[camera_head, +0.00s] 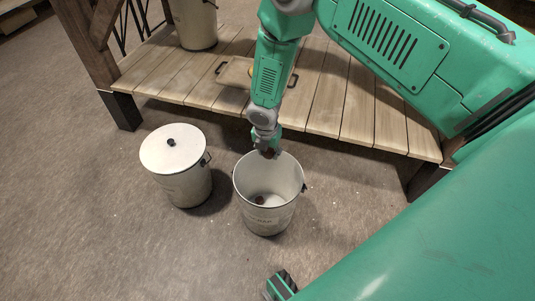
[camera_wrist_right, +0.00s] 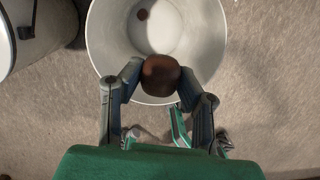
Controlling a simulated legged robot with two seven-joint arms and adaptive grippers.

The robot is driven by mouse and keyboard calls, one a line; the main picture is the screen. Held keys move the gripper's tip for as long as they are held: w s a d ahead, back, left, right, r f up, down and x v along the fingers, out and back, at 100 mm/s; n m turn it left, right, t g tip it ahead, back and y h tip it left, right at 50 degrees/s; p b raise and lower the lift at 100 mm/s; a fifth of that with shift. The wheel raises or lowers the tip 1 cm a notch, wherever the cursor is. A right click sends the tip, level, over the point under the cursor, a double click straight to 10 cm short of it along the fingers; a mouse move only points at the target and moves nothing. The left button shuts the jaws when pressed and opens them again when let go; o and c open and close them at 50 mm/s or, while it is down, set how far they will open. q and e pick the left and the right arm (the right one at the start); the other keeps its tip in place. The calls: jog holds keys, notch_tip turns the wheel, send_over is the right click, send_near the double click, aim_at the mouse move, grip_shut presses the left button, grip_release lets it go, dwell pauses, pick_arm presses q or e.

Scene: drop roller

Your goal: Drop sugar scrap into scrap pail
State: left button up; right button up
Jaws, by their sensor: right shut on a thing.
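The open scrap pail (camera_head: 267,217) is a pale metal bucket on the floor with a side handle; it also shows in the right wrist view (camera_wrist_right: 101,30). My right gripper (camera_head: 269,153) is over the pail's far rim. In the right wrist view, my right gripper (camera_wrist_right: 160,76) is shut on a dark brown rounded piece (camera_wrist_right: 160,72), likely the sugar scrap, seen over the pail's near edge. A small dark brown lump (camera_head: 260,200) lies on the pail's bottom and shows in the wrist view too (camera_wrist_right: 142,14). My left gripper is not in view.
A lidded pale bin (camera_head: 182,185) stands just left of the pail. Behind is a low wooden slatted platform (camera_head: 330,105) with dark legs, carrying a wooden board with handles (camera_head: 236,73) and another pail (camera_head: 195,25). Bare floor lies left and in front.

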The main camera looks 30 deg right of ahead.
aim_at(272, 157)
notch_tip(272, 157, down, 6)
jog(key=d+b, duration=0.1)
jog(key=b, duration=0.3)
jog(key=shift+d+b, duration=0.15)
jog(key=shift+b, duration=0.25)
jog(key=o, duration=1)
jog(key=shift+d+f, duration=0.2)
jog(key=shift+d, duration=0.1)
jog(key=shift+o, duration=0.7)
jog(key=shift+d+f, duration=0.15)
jog(key=shift+d, duration=0.2)
jog(key=r, duration=0.1)
jog(key=a+r, duration=0.1)
jog(key=r, duration=0.1)
jog(key=shift+s+a+r, duration=0.1)
jog(key=shift+a+r, duration=0.15)
jog(key=shift+r, duration=0.15)
jog(key=r, duration=0.7)
jog(key=shift+s+d+r, duration=0.15)
jog(key=shift+s+r, duration=0.2)
jog(key=shift+s, duration=0.05)
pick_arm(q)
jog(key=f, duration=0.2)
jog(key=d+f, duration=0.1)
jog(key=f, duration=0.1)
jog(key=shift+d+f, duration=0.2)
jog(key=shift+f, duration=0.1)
pick_arm(e)
jog(key=shift+a+r, duration=0.2)
jog(key=shift+a, duration=0.1)
